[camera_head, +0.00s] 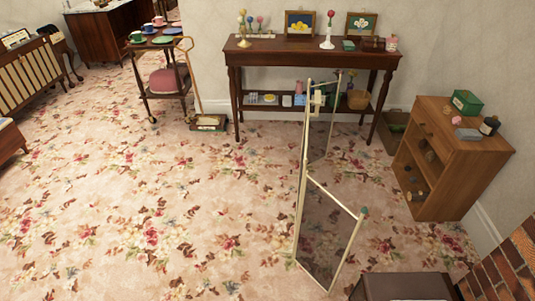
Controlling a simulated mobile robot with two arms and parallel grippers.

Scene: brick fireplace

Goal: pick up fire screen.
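The fire screen (323,232) stands upright on the carpet, right of centre in the head view. It has several dark see-through panels in thin pale frames, folded at angles to each other. Its near panel leans toward the bottom of the picture, and its far panel reaches up in front of the long table. A small greenish tip shows at the right corner of the near panel. Neither of my grippers shows in this view, and nothing is seen touching the screen.
A dark wooden console table (275,52) stands behind the screen. A wooden shelf unit (478,160) is to the right, brick (510,265) and a dark brown box (405,287) at bottom right. A tea trolley (160,80) is at upper left. The flowered carpet (150,220) is clear at left.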

